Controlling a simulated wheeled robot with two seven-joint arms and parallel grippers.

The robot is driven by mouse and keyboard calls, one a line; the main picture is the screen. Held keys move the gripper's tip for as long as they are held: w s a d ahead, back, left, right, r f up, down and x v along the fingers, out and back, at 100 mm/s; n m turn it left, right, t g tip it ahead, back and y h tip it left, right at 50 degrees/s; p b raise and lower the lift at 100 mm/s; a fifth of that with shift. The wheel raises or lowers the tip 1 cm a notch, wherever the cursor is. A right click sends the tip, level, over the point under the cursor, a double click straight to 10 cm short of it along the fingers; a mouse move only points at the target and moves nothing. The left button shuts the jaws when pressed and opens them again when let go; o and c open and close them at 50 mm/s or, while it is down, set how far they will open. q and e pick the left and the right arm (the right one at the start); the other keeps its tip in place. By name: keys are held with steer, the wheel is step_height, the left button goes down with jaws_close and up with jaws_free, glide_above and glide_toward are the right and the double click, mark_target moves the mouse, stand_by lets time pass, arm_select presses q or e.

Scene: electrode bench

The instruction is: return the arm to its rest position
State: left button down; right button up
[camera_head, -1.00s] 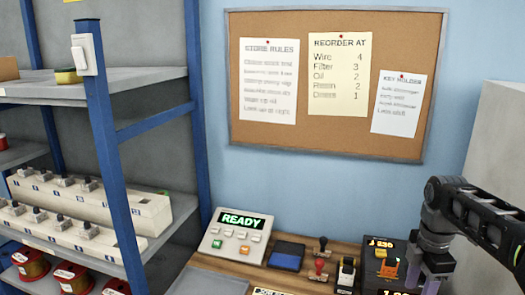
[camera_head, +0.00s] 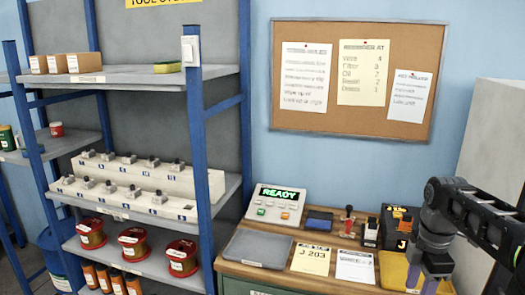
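My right arm comes in from the right edge. Its gripper (camera_head: 427,277) points down over the right end of the wooden bench (camera_head: 228,268), above a yellow tray or mat (camera_head: 392,268). The fingers look apart, with nothing visible between them; the tips are near the bottom of the picture. My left arm and gripper are not in view.
On the bench are a READY panel (camera_head: 275,206), a grey tray (camera_head: 258,249), a yellow card (camera_head: 311,259), a white sheet (camera_head: 355,266), a blue pad (camera_head: 319,220), a red-handled stamp (camera_head: 348,221) and a black-orange device (camera_head: 398,222). Blue-framed shelving (camera_head: 205,180) stands left.

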steer(key=w+a+f+m+t, duration=0.4)
steer(key=w+f+m, duration=0.3)
steer(key=w, duration=0.3)
steer(key=a+f+m+t+y, duration=0.1)
steer(key=a+f+m+y, duration=0.35)
steer(key=a+f, duration=0.75)
steer(key=s+a+f+m+g+h, duration=0.1)
steer(key=s+a+f+m, duration=0.2)
steer(key=s+f, duration=0.4)
steer(key=s+a+f+m, duration=0.4)
steer(key=s+f, duration=0.1)
steer(key=f, duration=0.3)
steer(key=s+a+f+g, duration=0.2)
steer(key=s+a+f, duration=0.1)
steer(key=s, duration=0.6)
steer(key=s+a+f+g, duration=0.1)
steer(key=s+a+f, duration=0.2)
steer(key=s, duration=0.7)
steer(key=shift+s+f+g, duration=0.3)
steer(key=shift+f+g, duration=0.1)
steer(key=shift+f, duration=0.5)
steer(key=shift+a+y, duration=0.1)
steer(key=shift+y, duration=0.15)
